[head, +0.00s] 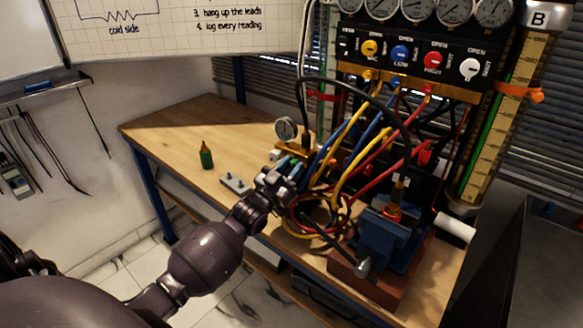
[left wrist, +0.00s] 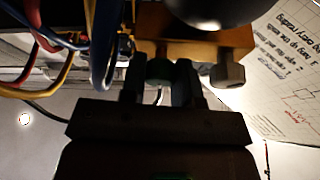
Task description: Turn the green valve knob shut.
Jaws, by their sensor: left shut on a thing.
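The green valve knob (left wrist: 159,68) shows in the left wrist view, on the underside of a brass block (left wrist: 205,48) as pictured there. My left gripper (left wrist: 158,82) has one finger on each side of the knob and is shut on it. In the head view my left gripper (head: 287,166) reaches in from the left to just below the gauge and brass block (head: 290,146). The knob cannot be made out there behind the fingers. How far the knob is turned cannot be told. My right gripper is not in view.
Yellow, blue and red hoses (head: 352,171) hang close to the right of my left gripper. A blue vise (head: 384,240) stands front right. A grey studded plate (head: 236,185) and a small green bottle (head: 206,157) lie left on the bench (head: 172,132). The gauge manifold (head: 415,62) stands behind.

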